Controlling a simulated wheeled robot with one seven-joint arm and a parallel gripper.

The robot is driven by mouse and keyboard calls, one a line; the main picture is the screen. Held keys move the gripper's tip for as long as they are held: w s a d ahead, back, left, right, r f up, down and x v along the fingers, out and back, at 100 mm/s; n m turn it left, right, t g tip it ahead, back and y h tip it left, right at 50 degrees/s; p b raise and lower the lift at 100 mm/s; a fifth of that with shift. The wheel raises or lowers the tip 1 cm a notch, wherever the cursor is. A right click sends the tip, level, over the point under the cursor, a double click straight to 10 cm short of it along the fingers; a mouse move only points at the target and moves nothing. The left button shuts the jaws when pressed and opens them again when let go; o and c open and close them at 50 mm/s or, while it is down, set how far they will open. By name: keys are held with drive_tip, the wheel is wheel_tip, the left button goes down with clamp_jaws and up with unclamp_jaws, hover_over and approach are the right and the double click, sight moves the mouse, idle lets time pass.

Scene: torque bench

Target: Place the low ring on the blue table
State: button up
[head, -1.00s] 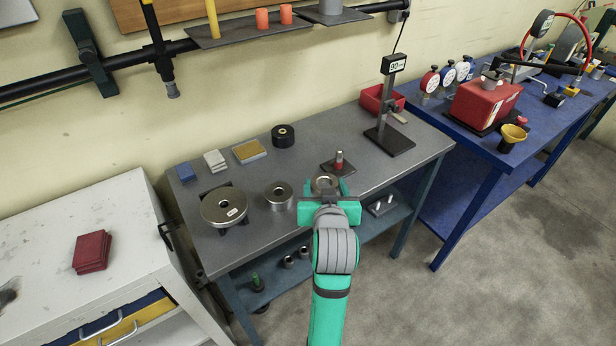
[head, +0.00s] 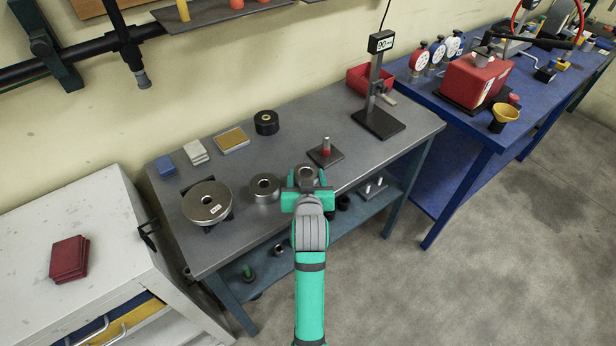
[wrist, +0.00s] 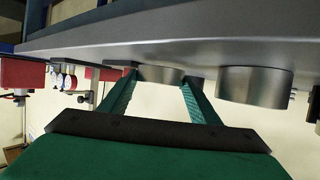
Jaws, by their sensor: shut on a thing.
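A low steel ring (head: 306,173) is between the fingers of my gripper (head: 306,181) at the front edge of the grey bench. In the wrist view, both green fingers (wrist: 158,88) close on the sides of the ring (wrist: 158,75), with the bench top above it in the picture. I cannot tell whether the ring still touches the bench. The blue table (head: 459,128) stands to the right, beyond the grey bench.
On the grey bench (head: 290,140) are another steel ring (head: 264,188), a large disc (head: 207,202), a post on a plate (head: 326,154), a black roll (head: 266,122) and a gauge stand (head: 378,122). A red press (head: 474,80) and yellow funnel (head: 505,116) occupy the blue table.

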drive_tip(key=shift+f, duration=0.3)
drive_tip(key=shift+f, duration=0.15)
drive_tip(key=o, duration=1.5)
drive_tip(key=shift+o, duration=0.2)
drive_tip(key=shift+s, duration=0.1)
drive_tip(key=v, duration=1.1)
drive_tip(key=shift+s+r, duration=0.25)
drive_tip(key=shift+s, duration=0.1)
drive_tip(key=shift+d, duration=0.2)
